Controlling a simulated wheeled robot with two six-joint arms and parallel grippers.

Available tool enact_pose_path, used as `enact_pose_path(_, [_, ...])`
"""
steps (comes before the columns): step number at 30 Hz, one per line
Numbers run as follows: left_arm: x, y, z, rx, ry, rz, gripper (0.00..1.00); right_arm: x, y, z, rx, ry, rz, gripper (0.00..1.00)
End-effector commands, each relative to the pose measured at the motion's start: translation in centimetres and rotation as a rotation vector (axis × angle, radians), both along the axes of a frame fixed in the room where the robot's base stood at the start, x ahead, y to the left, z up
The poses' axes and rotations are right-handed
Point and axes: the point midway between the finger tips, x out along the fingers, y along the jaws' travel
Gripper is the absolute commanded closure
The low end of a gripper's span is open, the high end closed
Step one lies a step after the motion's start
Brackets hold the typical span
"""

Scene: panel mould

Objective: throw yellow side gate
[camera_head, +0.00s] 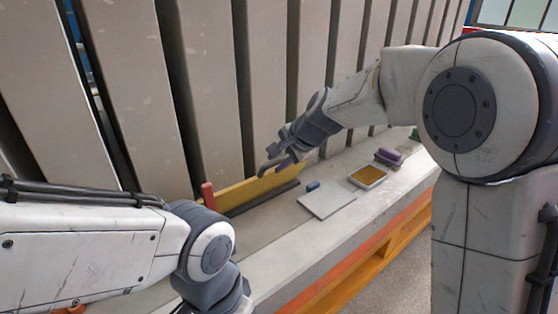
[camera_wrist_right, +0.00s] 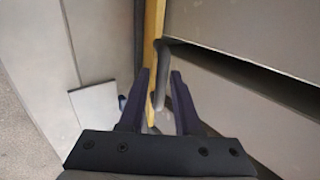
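The yellow side gate (camera_head: 250,189) is a long low bar standing on edge along the foot of the grey panels; it also shows in the right wrist view (camera_wrist_right: 152,40). A grey handle-like bar (camera_wrist_right: 160,85) sits beside it. My right gripper (camera_head: 278,160) is over the gate's far part. In the right wrist view my right gripper (camera_wrist_right: 158,80) has its two dark fingers apart, with the grey bar and the gate's edge between them; contact cannot be told. My left arm comes in at lower left, and its gripper is out of view.
A red post (camera_head: 207,195) stands at the gate's near end. On the ledge lie a grey plate (camera_head: 327,199), a small blue piece (camera_head: 313,185), a tray with brown contents (camera_head: 368,176) and a purple block (camera_head: 388,157). Tall grey panels (camera_head: 210,90) stand behind.

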Motion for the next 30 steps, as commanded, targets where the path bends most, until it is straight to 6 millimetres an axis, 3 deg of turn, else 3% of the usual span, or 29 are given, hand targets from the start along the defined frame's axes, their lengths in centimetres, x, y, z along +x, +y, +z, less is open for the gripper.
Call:
enact_pose_path(15, [0.0, 0.0, 0.6, 0.000, 0.000, 0.000, 1.00, -4.6, -3.3, 6.8, 0.000, -0.003, -0.003, 0.68])
enact_pose_path(30, [0.0, 0.0, 0.7, 0.000, 0.000, 0.000, 1.00, -5.4, -3.8, 7.8, -0.001, 0.001, -0.001, 0.68])
